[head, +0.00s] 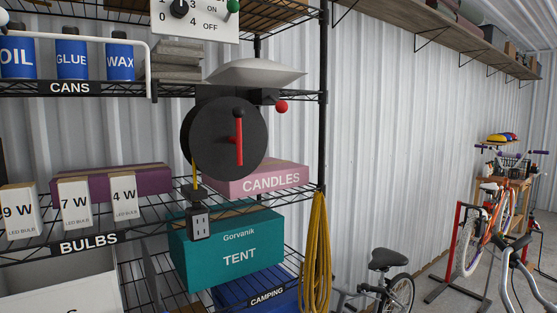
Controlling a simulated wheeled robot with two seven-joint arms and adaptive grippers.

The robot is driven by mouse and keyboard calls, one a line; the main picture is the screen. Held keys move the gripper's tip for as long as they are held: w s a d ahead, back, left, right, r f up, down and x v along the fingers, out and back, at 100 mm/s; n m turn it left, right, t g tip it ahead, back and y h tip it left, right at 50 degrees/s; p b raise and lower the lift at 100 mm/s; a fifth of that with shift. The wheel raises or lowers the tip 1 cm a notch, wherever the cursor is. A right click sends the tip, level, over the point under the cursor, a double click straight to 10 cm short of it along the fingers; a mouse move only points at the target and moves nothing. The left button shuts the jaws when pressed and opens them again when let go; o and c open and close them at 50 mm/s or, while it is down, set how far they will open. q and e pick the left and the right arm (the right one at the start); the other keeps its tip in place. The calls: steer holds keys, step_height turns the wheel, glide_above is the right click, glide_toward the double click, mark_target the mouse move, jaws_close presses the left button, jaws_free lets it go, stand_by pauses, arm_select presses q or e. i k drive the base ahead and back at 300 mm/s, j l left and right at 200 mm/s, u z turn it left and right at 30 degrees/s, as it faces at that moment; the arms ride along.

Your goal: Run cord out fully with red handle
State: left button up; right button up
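A black round cord reel (205,140) is mounted at the shelf rack, at the height between the CANS and BULBS shelves. A red handle (239,145) stands upright on its face, with a black knob at its upper end. A short piece of yellow cord (194,173) hangs below the reel's left side. It ends in a black outlet block (199,222), in front of the teal TENT box. A red ball knob (281,107) sits on a black bracket right of the reel. Neither of my grippers is in view.
A control panel (212,26) with a dial and a green-tipped ON/OFF switch hangs above. A pink CANDLES box (272,178) and teal TENT box (251,257) stand close behind. Coiled yellow rope (316,255) hangs at the rack's right post. Bicycles (478,230) stand on the right.

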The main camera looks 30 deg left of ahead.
mark_target(226, 138)
steer(key=j+u, duration=0.1)
steer(key=u, duration=0.35)
steer(key=j+u, duration=0.1)
steer(key=u, duration=0.35)
steer(key=j+u, duration=0.15)
steer(key=u, duration=0.25)
